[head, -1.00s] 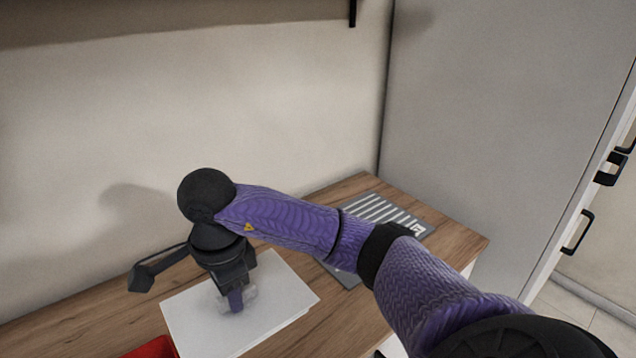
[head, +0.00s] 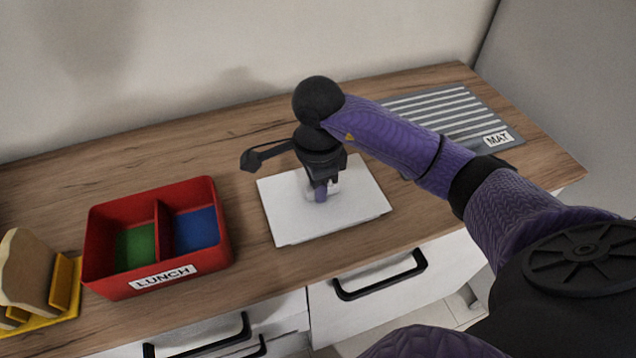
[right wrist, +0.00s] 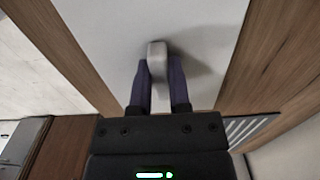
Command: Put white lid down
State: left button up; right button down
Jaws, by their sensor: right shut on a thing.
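The white lid (head: 355,205) is a flat, square white plate with a small pale knob (right wrist: 156,56) at its middle. In the head view it is over the wooden counter, to the right of the red lunch box. My right gripper (head: 320,190) comes down over its middle and is shut on the knob. The right wrist view shows both purple fingers (right wrist: 160,82) on either side of the knob. I cannot tell whether the lid touches the counter or hangs just above it. My left gripper is not in view.
A red lunch box (head: 160,205) with green and blue compartment floors stands left of the lid. A yellow rack (head: 66,290) with bread-like slices is at far left. A grey striped mat (head: 490,120) lies at the back right. Counter behind the box is bare.

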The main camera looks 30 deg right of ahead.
jog(key=shift+f, duration=0.2)
jog(key=c, duration=0.6)
grip_release()
jog(key=shift+r, duration=0.1)
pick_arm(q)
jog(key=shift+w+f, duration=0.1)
pick_arm(e)
jog(key=shift+r, duration=0.4)
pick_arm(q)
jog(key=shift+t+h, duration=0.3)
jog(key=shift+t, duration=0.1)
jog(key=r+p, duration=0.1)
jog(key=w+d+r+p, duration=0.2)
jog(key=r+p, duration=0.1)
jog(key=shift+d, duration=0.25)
pick_arm(e)
notch_tip(320, 180, up, 12)
jog(key=shift+f, duration=0.25)
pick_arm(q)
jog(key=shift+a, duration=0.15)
